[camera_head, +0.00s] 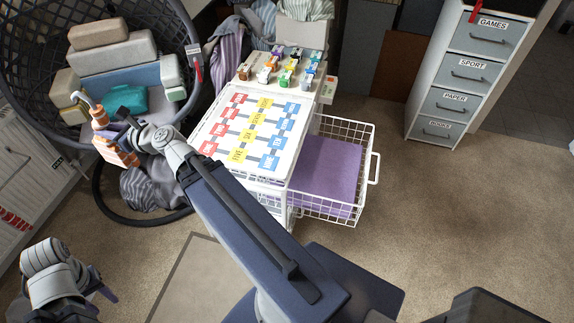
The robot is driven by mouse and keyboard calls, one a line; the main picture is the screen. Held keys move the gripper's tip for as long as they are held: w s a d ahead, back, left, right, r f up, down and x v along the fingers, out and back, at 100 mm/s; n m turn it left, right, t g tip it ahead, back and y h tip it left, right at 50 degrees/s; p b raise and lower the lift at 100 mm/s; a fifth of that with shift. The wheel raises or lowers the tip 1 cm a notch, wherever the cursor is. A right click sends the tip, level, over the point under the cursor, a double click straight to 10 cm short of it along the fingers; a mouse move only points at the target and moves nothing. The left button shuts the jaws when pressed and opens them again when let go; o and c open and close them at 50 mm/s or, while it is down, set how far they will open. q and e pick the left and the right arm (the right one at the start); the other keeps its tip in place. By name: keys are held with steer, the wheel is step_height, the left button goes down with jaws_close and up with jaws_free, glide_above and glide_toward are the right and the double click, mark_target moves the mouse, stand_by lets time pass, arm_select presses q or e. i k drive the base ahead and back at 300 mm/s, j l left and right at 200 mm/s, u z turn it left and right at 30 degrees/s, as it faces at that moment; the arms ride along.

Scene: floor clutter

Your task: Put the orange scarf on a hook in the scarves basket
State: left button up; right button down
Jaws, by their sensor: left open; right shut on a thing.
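The orange scarf (113,153), orange with pale stripes, is at the left, in front of the dark round woven frame. My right gripper (121,131) is shut on it; its arm crosses the middle of the view. Part of the scarf shows above the gripper and part below. A white wire basket (372,146), pulled out from a white unit, has purple cloth (330,165) in it. I see no label naming it the scarves basket, and cannot make out a hook. My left gripper (92,297) is open at the lower left, apart from the scarf.
The white unit's top bears a coloured word chart (245,130) and several small pots. The dark woven frame (35,45) holds pale blocks and a teal thing (126,100). Grey cloth (150,188) lies below. A labelled cabinet (465,75) stands right. Carpet at right is clear.

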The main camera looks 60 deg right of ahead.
mark_target(322, 167)
steer(key=z, duration=1.85)
